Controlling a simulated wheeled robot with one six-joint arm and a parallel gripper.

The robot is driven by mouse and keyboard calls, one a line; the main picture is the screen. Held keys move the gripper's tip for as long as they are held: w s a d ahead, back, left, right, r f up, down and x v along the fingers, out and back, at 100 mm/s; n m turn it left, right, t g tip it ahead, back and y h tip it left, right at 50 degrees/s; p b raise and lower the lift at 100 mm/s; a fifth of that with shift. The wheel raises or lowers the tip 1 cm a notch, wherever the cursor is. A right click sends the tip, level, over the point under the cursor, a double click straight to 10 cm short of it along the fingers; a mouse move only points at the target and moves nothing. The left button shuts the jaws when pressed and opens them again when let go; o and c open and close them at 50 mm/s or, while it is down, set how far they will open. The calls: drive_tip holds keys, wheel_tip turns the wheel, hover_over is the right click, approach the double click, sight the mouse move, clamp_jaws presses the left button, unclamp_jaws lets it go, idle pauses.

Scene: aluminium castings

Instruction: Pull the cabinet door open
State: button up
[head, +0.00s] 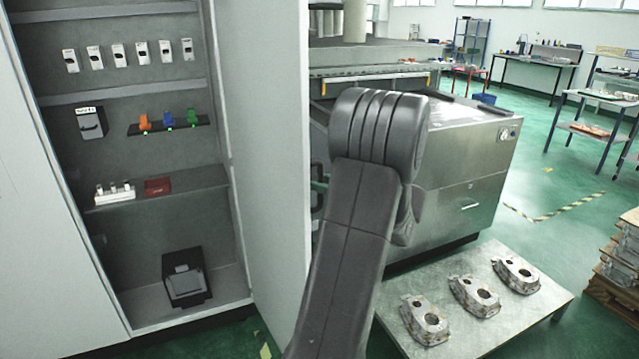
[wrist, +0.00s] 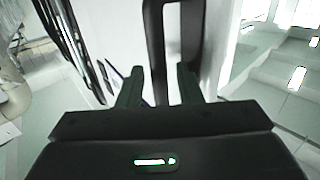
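The tall cabinet's white door (head: 268,150) stands swung open in the head view, its face turned toward the right of the picture's middle. A black handle (head: 317,200) shows at the door's outer side, partly hidden behind my arm. In the wrist view the handle (wrist: 155,45) is a dark upright loop against the pale door (wrist: 215,45). My gripper (wrist: 160,80) has its two fingers apart, one on each side of the handle's left bar. Gaps show beside the bar, so I see no firm grip. In the head view my arm hides most of the gripper.
Cabinet shelves (head: 150,187) hold small parts and a black device (head: 183,277). A metal machine (head: 465,190) stands behind my arm. A low table (head: 540,290) with three castings (head: 473,295) is at the lower right.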

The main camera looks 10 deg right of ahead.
drive_tip(key=b+v, duration=0.3)
drive_tip(key=v, duration=1)
drive_tip(key=shift+s, duration=0.1)
drive_tip(key=p+x, duration=0.3)
drive_tip(key=x, duration=1)
drive_tip(key=shift+w+a, duration=0.2)
drive_tip(key=shift+w, duration=0.05)
drive_tip(key=shift+s+a, duration=0.1)
